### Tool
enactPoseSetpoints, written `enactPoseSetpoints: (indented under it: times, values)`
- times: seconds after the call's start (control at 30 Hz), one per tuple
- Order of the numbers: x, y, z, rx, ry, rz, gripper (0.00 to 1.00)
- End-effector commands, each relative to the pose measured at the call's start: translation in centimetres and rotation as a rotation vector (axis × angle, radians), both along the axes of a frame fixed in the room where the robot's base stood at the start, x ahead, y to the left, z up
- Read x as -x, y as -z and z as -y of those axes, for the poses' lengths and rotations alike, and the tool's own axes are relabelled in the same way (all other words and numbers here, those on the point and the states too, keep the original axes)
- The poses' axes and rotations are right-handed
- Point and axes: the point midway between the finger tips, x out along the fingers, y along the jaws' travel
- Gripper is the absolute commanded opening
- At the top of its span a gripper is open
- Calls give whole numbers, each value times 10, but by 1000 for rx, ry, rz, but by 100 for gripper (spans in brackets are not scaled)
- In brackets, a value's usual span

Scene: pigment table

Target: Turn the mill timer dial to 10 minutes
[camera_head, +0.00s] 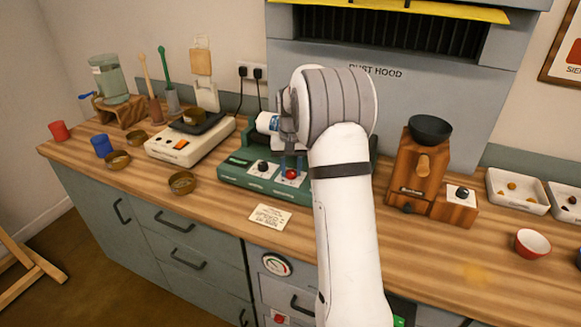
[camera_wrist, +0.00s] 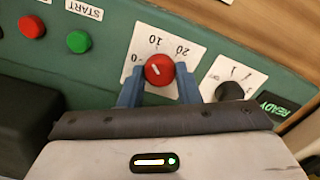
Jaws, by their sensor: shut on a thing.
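The red timer dial (camera_wrist: 159,70) sits on a white scale plate (camera_wrist: 138,43) marked 0, 10 and 20 on the green mill (camera_head: 232,172). The dial also shows in the head view (camera_head: 292,174) on the mill's front panel. Its short white mark points to the upper left in the wrist view, seemingly between 0 and 10. My gripper (camera_wrist: 159,87) is shut on the dial, with one blue finger at each side. In the head view my gripper (camera_head: 292,163) is at the mill front, and my arm hides the mill's right part.
A black knob (camera_wrist: 230,91) and a READY display (camera_wrist: 279,106) are beside the dial. A red button (camera_wrist: 32,27) and a green START button (camera_wrist: 78,42) lie to the left. A white scale (camera_head: 185,146) and a wooden grinder (camera_head: 415,170) flank the mill.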

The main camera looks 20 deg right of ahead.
Motion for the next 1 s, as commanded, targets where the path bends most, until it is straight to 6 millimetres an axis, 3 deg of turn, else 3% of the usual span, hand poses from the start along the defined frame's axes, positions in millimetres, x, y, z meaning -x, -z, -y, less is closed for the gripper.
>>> enactPoseSetpoints:
  times: [0.43,1.0]
  values:
    - [0,0,0,1,269,2,7]
    - [0,0,0,0,327,2,7]
